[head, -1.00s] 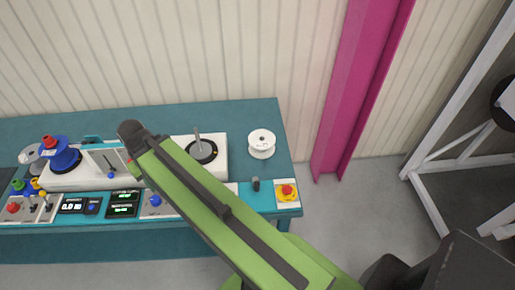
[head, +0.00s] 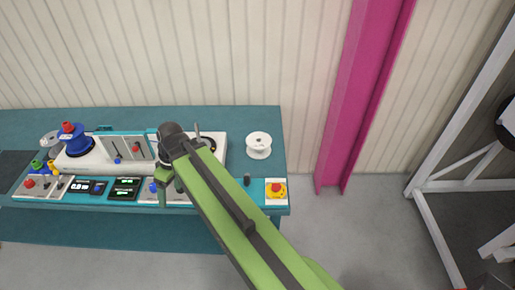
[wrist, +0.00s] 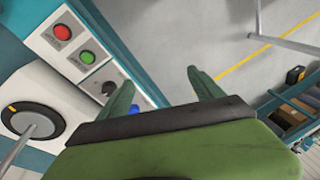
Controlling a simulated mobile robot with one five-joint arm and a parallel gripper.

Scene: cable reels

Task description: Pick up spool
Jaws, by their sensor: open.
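A white spool (head: 259,145) stands upright on the right end of the teal bench in the head view, clear of the machine. A blue spool (head: 73,140) with a red top sits on the machine's left end, with a grey spool (head: 49,145) beside it. My gripper is over the machine's middle, left of the white spool; my arm hides much of it in the head view. In the wrist view my gripper (wrist: 163,92) is open, its two green fingers apart with nothing between them. No spool shows in the wrist view.
The teal bench (head: 232,118) carries a control panel with an emergency stop (head: 276,189) at its front right. A spindle on a black dial (wrist: 33,122) is near my gripper. A magenta column (head: 358,100) and a white frame (head: 437,225) stand right. Bench around the white spool is clear.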

